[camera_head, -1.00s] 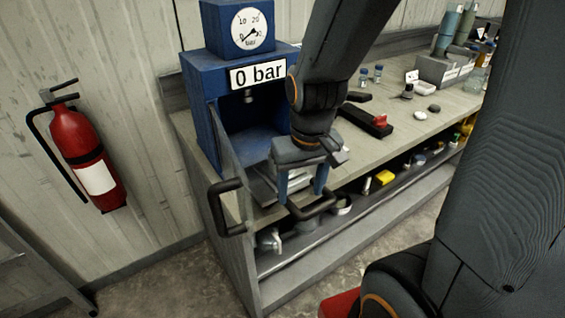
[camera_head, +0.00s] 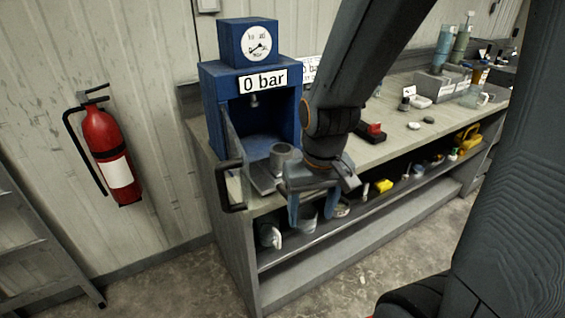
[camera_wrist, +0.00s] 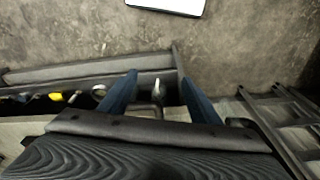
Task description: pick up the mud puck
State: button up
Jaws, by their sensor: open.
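My gripper (camera_head: 313,208) is open, pointing down in front of the bench's left end. In the wrist view its two blue fingers (camera_wrist: 159,82) stand apart, with nothing held between them. I cannot tell for sure which thing is the mud puck. A small dark disc (camera_head: 428,120) and a paler disc (camera_head: 413,126) lie on the bench top, to the right of and beyond my gripper. A grey cylinder (camera_head: 282,158) stands at the front of the blue press (camera_head: 220,110), just left of my wrist.
The press door stands open with a dark handle (camera_head: 231,188). The shelf below holds several items, including a yellow block (camera_head: 384,185). A red-and-black tool (camera_head: 374,133) lies on the bench. A fire extinguisher (camera_head: 108,160) hangs left. The floor in front is clear.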

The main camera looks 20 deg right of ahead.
aim_at(429, 119)
jog(key=z, duration=2.25)
jog(key=i, duration=3.65)
jog(key=u, duration=3.35)
